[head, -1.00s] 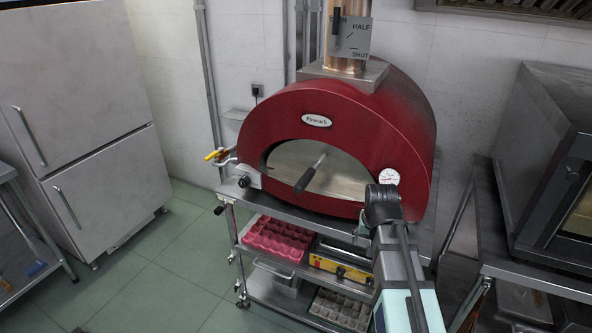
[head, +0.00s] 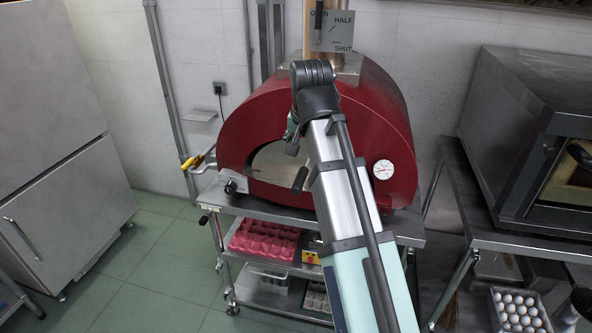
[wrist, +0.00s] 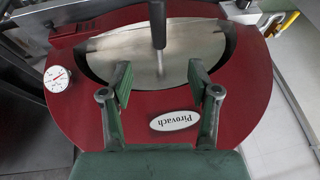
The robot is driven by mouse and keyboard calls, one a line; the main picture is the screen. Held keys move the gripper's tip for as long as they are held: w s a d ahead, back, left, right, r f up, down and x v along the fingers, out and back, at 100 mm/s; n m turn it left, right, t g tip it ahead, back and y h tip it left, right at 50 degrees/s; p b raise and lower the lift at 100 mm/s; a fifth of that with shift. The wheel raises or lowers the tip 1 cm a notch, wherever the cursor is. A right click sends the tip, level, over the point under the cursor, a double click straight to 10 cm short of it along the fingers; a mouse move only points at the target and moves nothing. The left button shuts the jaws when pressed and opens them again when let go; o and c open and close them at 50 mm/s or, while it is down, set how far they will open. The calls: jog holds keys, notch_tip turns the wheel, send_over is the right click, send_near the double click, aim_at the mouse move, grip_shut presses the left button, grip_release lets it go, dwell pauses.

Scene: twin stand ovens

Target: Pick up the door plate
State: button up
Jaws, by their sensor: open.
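The door plate (wrist: 190,50) is a flat, pale metal plate covering the arched mouth of the red oven. Its dark rod handle (wrist: 158,22) sticks out from the plate in the wrist view. In the head view the plate (head: 272,165) shows left of my arm, which hides its right part. The handle end (head: 300,179) shows beside my arm. My gripper (wrist: 160,80) is open and empty in front of the oven, its green fingers spread to either side of the handle's line. In the head view my arm mostly hides the gripper.
The red oven (head: 375,125) stands on a wheeled metal stand with a pink egg tray (head: 265,241) below. A valve with a yellow lever (head: 195,161) sticks out at left. A dark oven (head: 535,130) is at right, above an egg tray (head: 518,309). The left floor is clear.

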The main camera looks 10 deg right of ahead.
aim_at(301, 177)
jog(key=p+x, duration=0.2)
jog(key=x, duration=0.9)
jog(key=shift+w+d+f, duration=0.1)
jog(key=shift+w+f, duration=0.05)
jog(key=shift+f, duration=0.15)
jog(key=shift+p+x, duration=1.15)
jog(key=shift+x, duration=1.45)
jog(key=shift+d, duration=0.15)
jog(key=shift+c, duration=0.4)
grip_shut()
